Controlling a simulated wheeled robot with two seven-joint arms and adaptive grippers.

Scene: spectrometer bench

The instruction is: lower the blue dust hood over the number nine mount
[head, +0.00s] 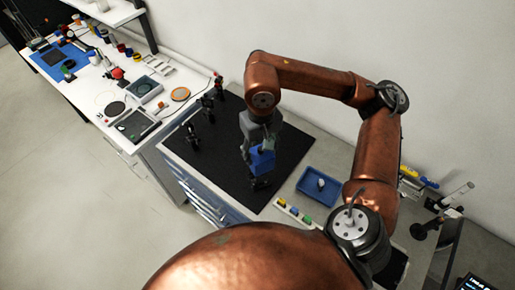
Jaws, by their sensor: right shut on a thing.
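The blue dust hood (262,161) is in my right gripper (264,146), which is shut on it and points down over the black mat (240,135). A dark mount (259,184) shows just below the hood, near the mat's front edge. I cannot tell whether the hood touches it. Other dark mounts stand on the mat, one at the left (192,138) and more toward the back (207,108). No mount number is legible, so I cannot tell which is number nine. My left gripper is not in view.
A blue tray (304,190) with a small pale object stands right of the mat. A strip of coloured pieces (294,214) lies in front of it. A cluttered white bench (112,70) extends back left. The mat's middle is clear.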

